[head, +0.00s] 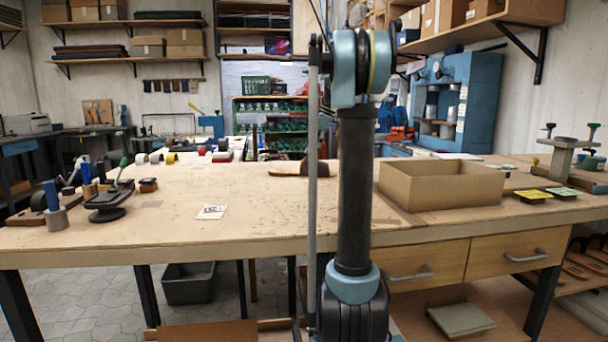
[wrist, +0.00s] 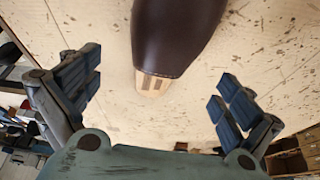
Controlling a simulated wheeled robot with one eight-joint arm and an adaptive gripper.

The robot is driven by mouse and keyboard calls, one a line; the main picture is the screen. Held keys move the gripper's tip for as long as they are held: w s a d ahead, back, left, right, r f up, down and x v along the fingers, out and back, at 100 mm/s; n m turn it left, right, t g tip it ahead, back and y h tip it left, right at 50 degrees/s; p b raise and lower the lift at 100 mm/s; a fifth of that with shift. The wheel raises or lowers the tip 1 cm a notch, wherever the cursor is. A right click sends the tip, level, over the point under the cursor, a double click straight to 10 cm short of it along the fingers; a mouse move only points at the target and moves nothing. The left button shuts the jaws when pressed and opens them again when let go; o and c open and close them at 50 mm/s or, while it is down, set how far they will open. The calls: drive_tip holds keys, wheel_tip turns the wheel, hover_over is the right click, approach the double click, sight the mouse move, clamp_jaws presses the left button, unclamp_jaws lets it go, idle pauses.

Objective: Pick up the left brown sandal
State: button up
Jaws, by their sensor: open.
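A brown sandal (head: 285,171) with a tan sole lies on the workbench in the head view, partly hidden behind my arm. In the wrist view, a dark brown sandal strap with a pale sole end (wrist: 154,83) enters from the top middle. My gripper (wrist: 158,95) is open, with one finger pair left of the sandal and one right. Both pairs are clear of the sandal, and nothing is between them but bare tabletop and the sole's end. I cannot make out the gripper in the head view. No second sandal shows on the tabletop; my arm may hide one.
An open cardboard box (head: 440,197) stands right of my arm on the workbench (head: 130,228). A small printed card (head: 211,212) lies left of centre. A black tool with a lever (head: 108,205) stands at the left. The middle left of the top is clear.

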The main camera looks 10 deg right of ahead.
sight(304, 164)
drive_tip(key=shift+x, duration=3)
drive_tip(key=shift+a, duration=0.15)
drive_tip(key=c, duration=1.4)
